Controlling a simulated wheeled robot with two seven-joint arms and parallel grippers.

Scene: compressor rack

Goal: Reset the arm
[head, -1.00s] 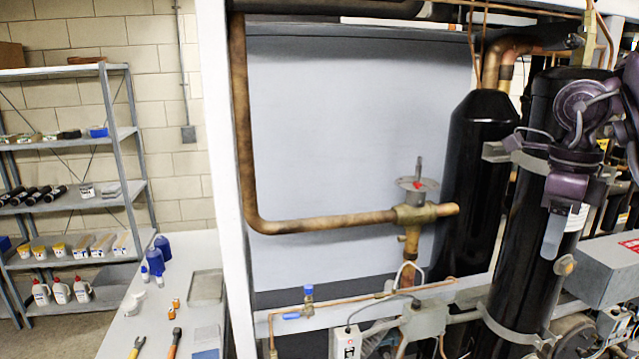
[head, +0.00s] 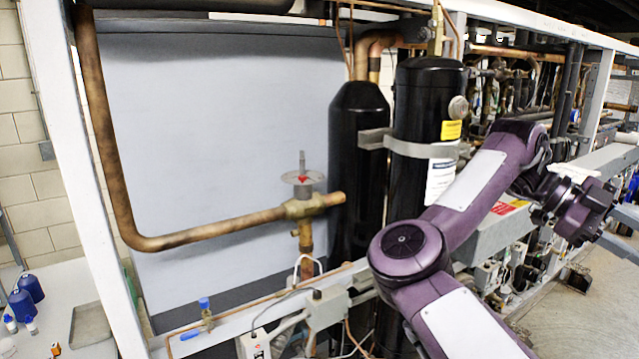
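My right arm, purple with pale panels, rises from the bottom right, bends at an elbow in front of the black cylinders and reaches out to the right. My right gripper (head: 626,232) is at the right edge, beside the rack. Its two grey fingers look apart, with nothing seen between them. They point to the right and are partly cut off by the picture edge. My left arm and gripper are not in view.
The compressor rack has two black cylinders (head: 362,190), a copper pipe with a valve (head: 302,181) and a grey box (head: 490,236) close behind my arm. A table with blue bottles (head: 28,290) stands at left. Open floor (head: 590,315) shows at lower right.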

